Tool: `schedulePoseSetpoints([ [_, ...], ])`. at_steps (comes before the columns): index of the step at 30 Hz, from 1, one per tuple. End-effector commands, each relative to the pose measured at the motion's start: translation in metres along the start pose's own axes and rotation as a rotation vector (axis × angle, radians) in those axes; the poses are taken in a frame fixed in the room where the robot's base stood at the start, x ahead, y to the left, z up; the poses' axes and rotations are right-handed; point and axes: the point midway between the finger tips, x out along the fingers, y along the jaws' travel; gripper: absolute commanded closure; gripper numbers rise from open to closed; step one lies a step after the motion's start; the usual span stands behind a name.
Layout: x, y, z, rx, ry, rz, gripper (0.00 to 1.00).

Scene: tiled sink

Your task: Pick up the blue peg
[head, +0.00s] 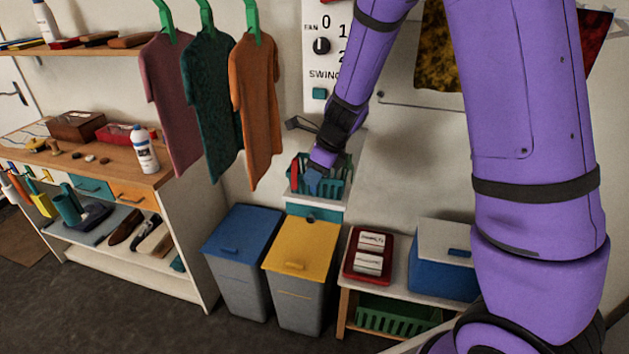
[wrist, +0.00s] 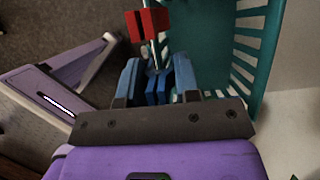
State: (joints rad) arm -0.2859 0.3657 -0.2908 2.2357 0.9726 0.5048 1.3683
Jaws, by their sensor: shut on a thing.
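The blue peg (wrist: 157,91) sits between the two blue fingers of my gripper (wrist: 158,70) in the wrist view. My gripper is shut on it. A thin metal rod runs from near the blue peg up to a red peg (wrist: 148,22); I cannot tell whether the blue peg still touches the rod.
Blue-lidded (head: 240,230) and yellow-lidded (head: 300,245) bins stand below. Hanging shirts (head: 255,95) are to the left. A low bench with a red tray (head: 350,273) and blue box (head: 440,272) is to the right.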

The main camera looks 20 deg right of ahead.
Motion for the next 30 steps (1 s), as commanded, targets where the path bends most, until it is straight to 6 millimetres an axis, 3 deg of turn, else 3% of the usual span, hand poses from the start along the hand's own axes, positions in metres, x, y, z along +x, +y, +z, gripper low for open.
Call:
schedulePoseSetpoints([
  [8,-0.007,0.0,0.004,-0.001,-0.003,-0.001,0.92],
  [21,-0.077,0.0,0.032,-0.003,-0.003,-0.002,0.92],
  [30,-0.093,0.0,0.038,0.0,0.0,0.001,0.92],
])
